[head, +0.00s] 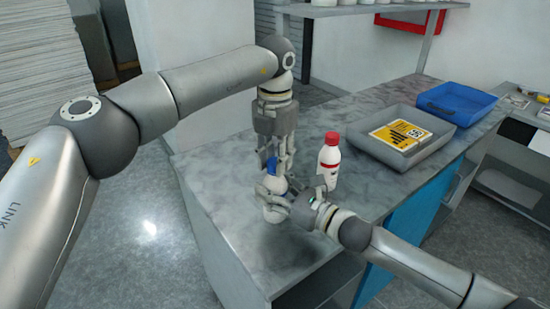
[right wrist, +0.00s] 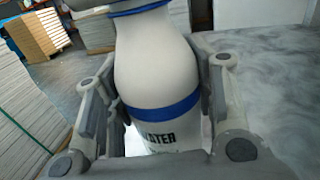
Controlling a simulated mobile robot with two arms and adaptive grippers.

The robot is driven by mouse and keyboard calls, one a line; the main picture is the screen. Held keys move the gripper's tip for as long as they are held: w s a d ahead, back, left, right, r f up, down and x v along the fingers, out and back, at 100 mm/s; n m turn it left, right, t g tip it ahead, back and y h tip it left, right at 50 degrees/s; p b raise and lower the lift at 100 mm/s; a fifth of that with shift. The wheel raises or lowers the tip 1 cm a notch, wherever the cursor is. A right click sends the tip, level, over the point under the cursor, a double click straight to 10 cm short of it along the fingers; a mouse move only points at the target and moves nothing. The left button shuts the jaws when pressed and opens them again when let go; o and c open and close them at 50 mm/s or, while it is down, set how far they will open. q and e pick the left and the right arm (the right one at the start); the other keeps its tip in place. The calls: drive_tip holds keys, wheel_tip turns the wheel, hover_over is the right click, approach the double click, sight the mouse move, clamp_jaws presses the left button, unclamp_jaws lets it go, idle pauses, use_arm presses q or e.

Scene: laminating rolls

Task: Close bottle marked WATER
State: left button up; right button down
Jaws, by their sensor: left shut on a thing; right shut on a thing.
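The WATER bottle (head: 274,198) is white with a blue top (head: 271,166). My right gripper (head: 298,203) is shut around its body near the table's front left edge. In the right wrist view, the bottle (right wrist: 158,68) stands between the fingers, with a blue band and the word WATER facing the camera. My left gripper (head: 277,163) reaches down from above and is shut at the blue top. Its fingers partly hide the top, so I cannot tell how the cap sits on the neck.
A white bottle with a red cap (head: 329,160) stands on the table just right of the grippers. A grey tray (head: 410,155) holding a yellow sign (head: 400,134) and a blue tray (head: 456,103) are farther right. The table (head: 215,165) is clear at left.

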use_arm(q)
drive_tip(key=m, duration=0.4)
drive_tip(key=shift+m, duration=0.4)
drive_tip(key=m, duration=0.4)
drive_tip(key=shift+m, duration=0.3)
drive_tip(key=m, duration=0.4)
drive_tip(key=shift+m, duration=0.3)
drive_tip(key=m, duration=0.3)
drive_tip(key=shift+m, duration=0.3)
drive_tip(key=o, duration=1.1)
drive_tip(key=shift+r, duration=2.2)
